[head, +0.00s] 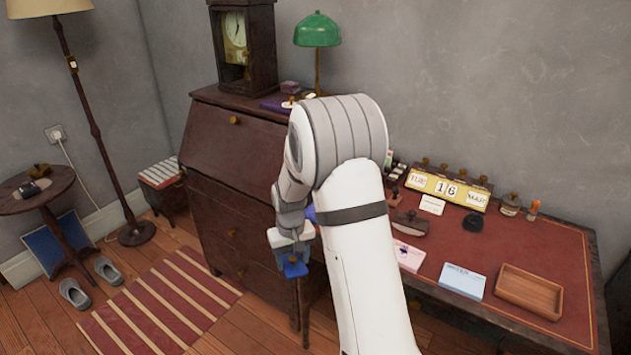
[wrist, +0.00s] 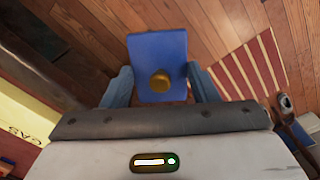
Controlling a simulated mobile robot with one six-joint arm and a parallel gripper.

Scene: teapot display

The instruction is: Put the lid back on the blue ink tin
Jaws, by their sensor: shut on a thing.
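My gripper (wrist: 160,88) is shut on a flat blue lid (wrist: 158,50) with a round brass knob, held between its two fingers. In the head view the gripper (head: 292,256) hangs in front of the dark wooden bureau, with the blue lid (head: 295,269) at its lower end, above the floor. A small blue patch (head: 310,213) shows beside my arm; I cannot tell whether it is the ink tin. The blue ink tin is not clearly seen in either view, and my arm hides part of the desk.
The red-topped desk (head: 540,250) holds a yellow date block (head: 447,190), a blotter (head: 409,223), stationery boxes (head: 462,280) and a wooden tray (head: 529,292). The bureau (head: 215,135) stands left of it. A striped rug (head: 160,302) and slippers (head: 75,293) lie on the floor.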

